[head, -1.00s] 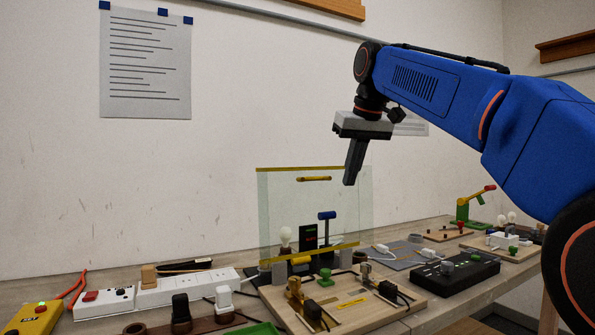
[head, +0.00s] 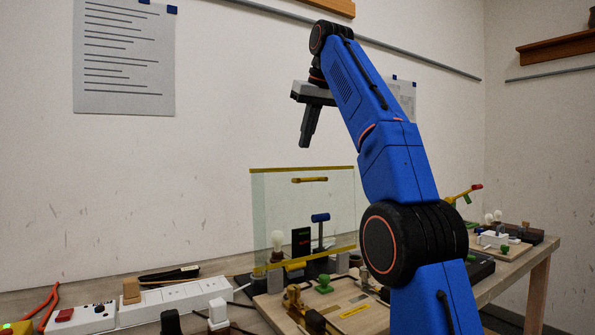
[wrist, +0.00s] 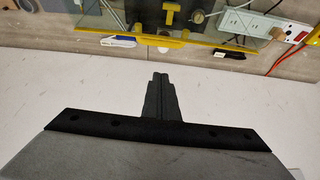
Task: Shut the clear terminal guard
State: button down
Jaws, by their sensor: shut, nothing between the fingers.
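The clear terminal guard (head: 345,215) is a see-through panel with yellow strips along its top and bottom edges and a short yellow handle bar near the top. It stands upright on a wooden board (head: 365,322), so it is open. My gripper (head: 305,146) points down above the guard's top edge in the head view, apart from it. Its fingers are together and hold nothing. In the wrist view, the fingers (wrist: 163,78) show pale surface around them, and the guard's yellow-edged panel (wrist: 215,52) lies at the top. The arm hides part of the board's right side.
Through the panel I see a bulb (head: 278,242) and a blue-topped lever (head: 320,218). A white power strip (head: 175,298) and red cable (head: 45,305) are at left. More boards are at right.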

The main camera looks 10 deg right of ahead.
notch_tip(320, 180, down, 9)
jog(key=w, duration=0.1)
jog(key=shift+w+a+f, duration=0.15)
jog(key=shift+w+a, duration=0.2)
dwell(1.0)
jog(key=shift+s+d, duration=0.1)
jog(key=shift+s, duration=0.1)
